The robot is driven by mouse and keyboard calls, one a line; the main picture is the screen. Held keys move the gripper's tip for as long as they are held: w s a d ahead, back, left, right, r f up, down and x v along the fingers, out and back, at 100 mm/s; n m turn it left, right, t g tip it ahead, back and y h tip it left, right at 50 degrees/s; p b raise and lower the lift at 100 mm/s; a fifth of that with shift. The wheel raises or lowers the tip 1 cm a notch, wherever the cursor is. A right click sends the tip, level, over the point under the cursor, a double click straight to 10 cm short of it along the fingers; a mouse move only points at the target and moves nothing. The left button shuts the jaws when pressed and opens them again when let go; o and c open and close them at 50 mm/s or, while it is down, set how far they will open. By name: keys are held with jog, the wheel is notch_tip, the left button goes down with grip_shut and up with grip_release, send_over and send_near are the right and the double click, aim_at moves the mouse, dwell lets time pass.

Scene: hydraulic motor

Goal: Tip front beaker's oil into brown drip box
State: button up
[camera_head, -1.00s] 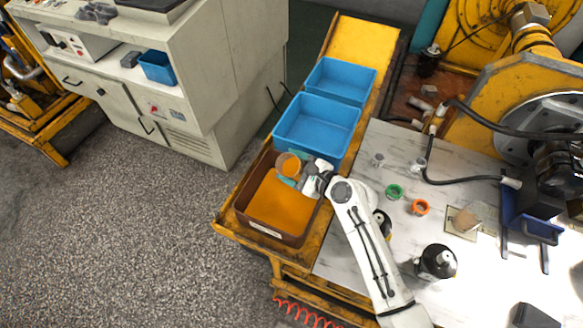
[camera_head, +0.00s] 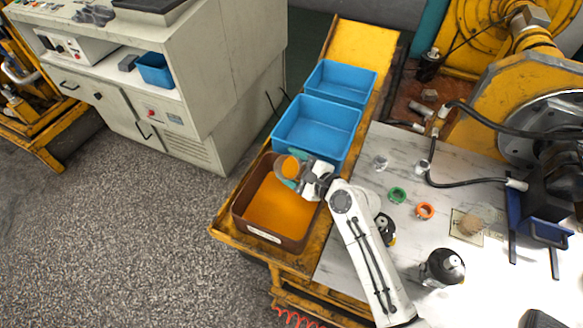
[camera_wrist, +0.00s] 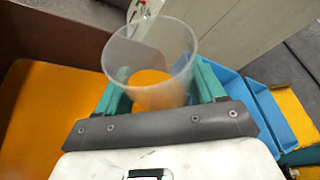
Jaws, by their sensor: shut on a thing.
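My gripper (camera_head: 295,170) is shut on a clear beaker (camera_head: 287,166), over the back end of the brown drip box (camera_head: 288,241). In the wrist view, the beaker (camera_wrist: 150,50) stands between the two teal fingers, its wide mouth facing the camera. Orange shows at its base; I cannot tell whether this is oil in it or the box's oil seen through it. The beaker looks tilted in the head view, but the exact angle is unclear. Orange oil (camera_head: 275,210) covers the box floor. No falling stream is visible.
Two blue bins (camera_head: 316,126) stand right behind the drip box on the yellow bench. The marble table (camera_head: 365,260) at right holds green (camera_head: 397,195) and orange (camera_head: 425,211) rings, clear beakers (camera_head: 380,162) and black-and-white round items (camera_head: 442,267). A grey cabinet (camera_head: 225,90) stands at left.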

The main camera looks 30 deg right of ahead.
jog(key=shift+d+r+n+t+b, duration=0.25)
jog(key=shift+n+b, duration=0.55)
jog(key=shift+b, duration=1)
jog(key=shift+a+r+n+t+h+b, duration=0.1)
jog(key=shift+r+n+t+h+b, duration=0.35)
jog(key=shift+b, duration=0.95)
jog(key=shift+a+r+n+t+y+b, duration=0.15)
jog(key=shift+n+b, duration=0.5)
jog(key=shift+b, duration=0.7)
jog(key=shift+r+n+t+b, duration=0.3)
jog(key=shift+n+t+b, duration=0.25)
jog(key=shift+n+b, duration=0.8)
jog(key=shift+s+a+r+n+t+b, duration=0.1)
jog(key=shift+a+r+n+t+b, duration=0.15)
jog(key=shift+n+b, duration=0.45)
jog(key=shift+s+a+r+n+t+b, duration=0.15)
jog(key=shift+r+n+b, duration=0.25)
jog(key=shift+b, duration=0.7)
jog(key=shift+s+a+r+n+t+b, duration=0.1)
jog(key=shift+r+n+t+b, duration=0.25)
jog(key=shift+b, duration=0.55)
